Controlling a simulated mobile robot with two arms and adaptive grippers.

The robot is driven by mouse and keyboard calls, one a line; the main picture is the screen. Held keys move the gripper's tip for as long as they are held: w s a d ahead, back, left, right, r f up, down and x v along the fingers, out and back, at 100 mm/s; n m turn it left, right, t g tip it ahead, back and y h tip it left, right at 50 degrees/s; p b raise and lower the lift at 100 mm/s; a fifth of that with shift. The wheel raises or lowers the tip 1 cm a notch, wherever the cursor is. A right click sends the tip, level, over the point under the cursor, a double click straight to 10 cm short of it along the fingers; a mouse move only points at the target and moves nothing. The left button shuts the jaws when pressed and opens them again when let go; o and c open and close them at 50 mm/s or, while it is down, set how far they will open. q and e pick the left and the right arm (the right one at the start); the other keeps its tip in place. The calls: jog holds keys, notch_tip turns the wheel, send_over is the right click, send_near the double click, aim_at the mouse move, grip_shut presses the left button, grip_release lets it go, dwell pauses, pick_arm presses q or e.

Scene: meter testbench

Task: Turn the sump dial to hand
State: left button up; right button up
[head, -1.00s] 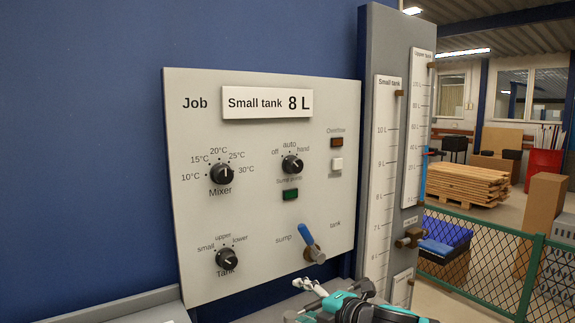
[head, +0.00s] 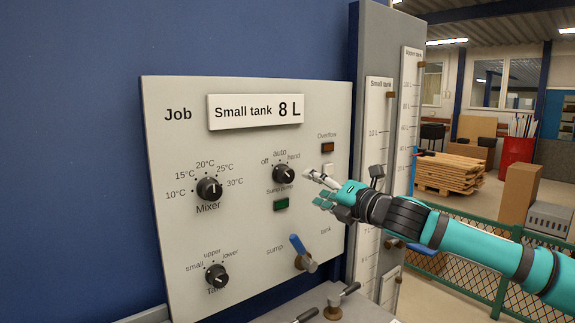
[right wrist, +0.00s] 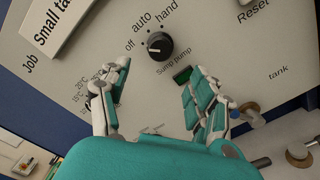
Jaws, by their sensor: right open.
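The sump pump dial (head: 283,174) is a black round knob on the pale panel, with off, auto and hand printed around its top. It also shows in the right wrist view (right wrist: 159,45), where its white mark lies toward the off side; the exact setting is hard to read. My right gripper (head: 315,188) is open and empty, just right of the dial and apart from it. In the right wrist view its two fingers (right wrist: 160,68) spread to either side below the dial. My left gripper is not in view.
The panel also bears the mixer dial (head: 209,189), the tank dial (head: 217,276), a green lamp (head: 281,205) and a blue-handled lever (head: 297,247). Valve handles (head: 334,305) stand below. A gauge column (head: 372,160) rises on the right, behind my right arm.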

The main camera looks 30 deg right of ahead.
aim_at(289, 177)
jog(key=w+p, duration=0.1)
jog(key=w, duration=0.2)
jog(key=w+p, duration=0.2)
jog(key=w, duration=0.2)
jog(key=w+a+p, duration=0.1)
jog(key=w+p, duration=0.1)
jog(key=w, duration=0.1)
jog(key=shift+w+r, duration=0.1)
jog(key=shift+w, duration=0.55)
jog(key=c, duration=1.2)
